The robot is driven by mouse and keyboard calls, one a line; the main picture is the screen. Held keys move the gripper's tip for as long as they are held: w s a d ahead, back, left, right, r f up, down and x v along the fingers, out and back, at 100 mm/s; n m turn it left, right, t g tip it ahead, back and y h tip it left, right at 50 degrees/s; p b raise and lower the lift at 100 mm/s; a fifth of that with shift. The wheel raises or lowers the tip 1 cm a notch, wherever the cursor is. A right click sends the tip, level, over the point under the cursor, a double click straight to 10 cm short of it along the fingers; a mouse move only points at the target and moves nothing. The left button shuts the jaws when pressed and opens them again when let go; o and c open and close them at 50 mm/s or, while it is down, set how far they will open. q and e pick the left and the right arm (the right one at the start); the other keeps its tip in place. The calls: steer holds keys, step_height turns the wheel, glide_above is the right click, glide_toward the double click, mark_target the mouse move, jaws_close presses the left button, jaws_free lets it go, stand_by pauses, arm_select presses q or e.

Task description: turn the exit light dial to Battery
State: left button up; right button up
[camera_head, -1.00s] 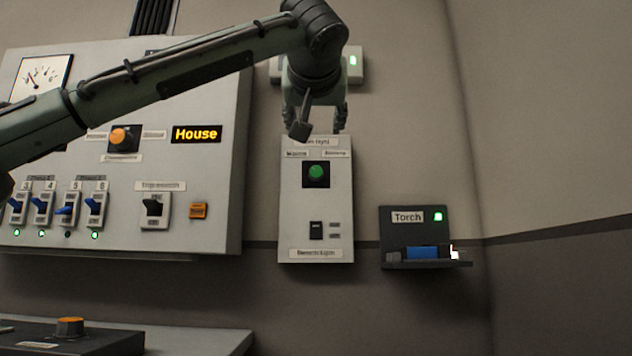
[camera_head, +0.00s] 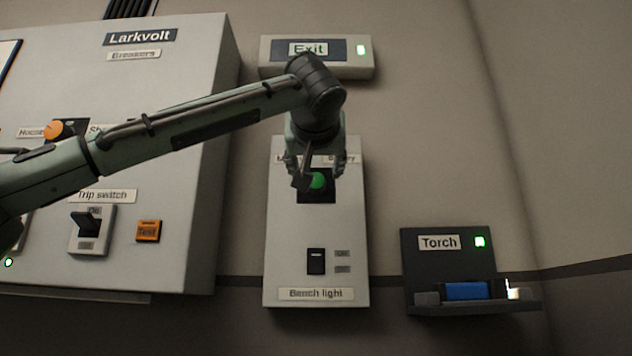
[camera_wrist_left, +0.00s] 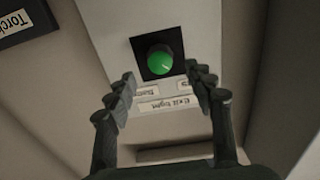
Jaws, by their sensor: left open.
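The exit light dial is a green round knob (camera_head: 318,181) on a black square plate, high on a pale wall box (camera_head: 316,235). In the head view my left gripper (camera_head: 316,178) hangs in front of the dial and hides part of it and of the labels above. In the left wrist view the whole green knob (camera_wrist_left: 160,60) shows beyond the fingertips, between the two fingers (camera_wrist_left: 164,84). The fingers are spread and empty, apart from the knob. The labels beside the dial are too small to read surely. My right gripper is not in view.
A lit Exit sign (camera_head: 316,56) is above the box. A black rocker switch (camera_head: 316,261) is below the dial. A breaker panel (camera_head: 190,130) stands out at the left. A Torch shelf (camera_head: 455,265) is at the lower right. The wall between is bare.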

mark_target(316, 180)
arm_select(q)
steer(key=shift+w+p, duration=0.35)
steer(key=shift+w, duration=2.4)
steer(key=c, duration=1.2)
